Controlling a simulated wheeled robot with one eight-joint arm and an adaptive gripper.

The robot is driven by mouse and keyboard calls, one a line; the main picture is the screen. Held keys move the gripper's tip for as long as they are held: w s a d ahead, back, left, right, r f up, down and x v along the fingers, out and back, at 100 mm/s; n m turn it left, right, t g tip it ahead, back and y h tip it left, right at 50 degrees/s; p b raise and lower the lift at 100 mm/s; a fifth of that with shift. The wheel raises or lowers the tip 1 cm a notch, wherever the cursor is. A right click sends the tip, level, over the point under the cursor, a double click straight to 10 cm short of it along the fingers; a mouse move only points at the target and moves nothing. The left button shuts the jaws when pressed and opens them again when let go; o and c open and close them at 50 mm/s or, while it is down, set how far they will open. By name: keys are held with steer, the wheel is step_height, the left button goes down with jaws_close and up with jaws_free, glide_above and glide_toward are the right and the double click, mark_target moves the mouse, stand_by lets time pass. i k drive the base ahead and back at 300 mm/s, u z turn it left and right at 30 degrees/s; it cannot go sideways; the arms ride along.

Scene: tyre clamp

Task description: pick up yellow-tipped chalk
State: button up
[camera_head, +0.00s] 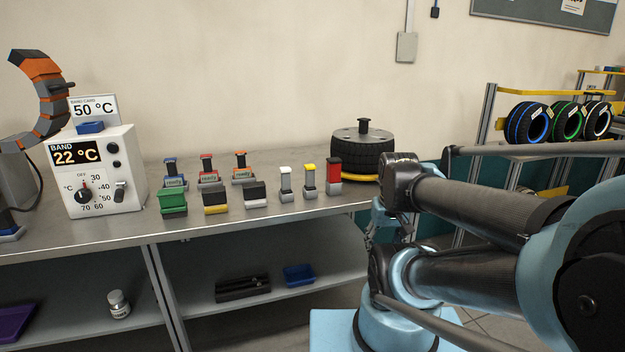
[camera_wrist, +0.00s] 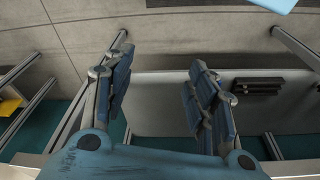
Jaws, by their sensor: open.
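The yellow-tipped chalk (camera_head: 309,181) stands upright on the bench in the head view, a grey piece with a yellow top. It is between a similar white-tipped piece (camera_head: 286,184) and a taller red-topped one (camera_head: 334,177). My gripper (camera_wrist: 162,85) is open in the wrist view, its two blue-padded fingers wide apart with nothing between them. The chalk does not show in the wrist view. In the head view my arm is at the right, apart from the chalk, and my fingers cannot be made out clearly.
The metal bench (camera_head: 110,231) also holds a tyre (camera_head: 362,158), a band heater box (camera_head: 98,172) and several small coloured blocks, including a green one (camera_head: 173,203). A black tray (camera_head: 242,288) and a blue bin (camera_head: 299,275) are on the shelf below. The bench's front strip is clear.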

mark_target(310, 168)
steer(key=u, duration=1.5)
steer(key=k, duration=1.3)
steer(key=z, duration=1.35)
steer(key=i, duration=1)
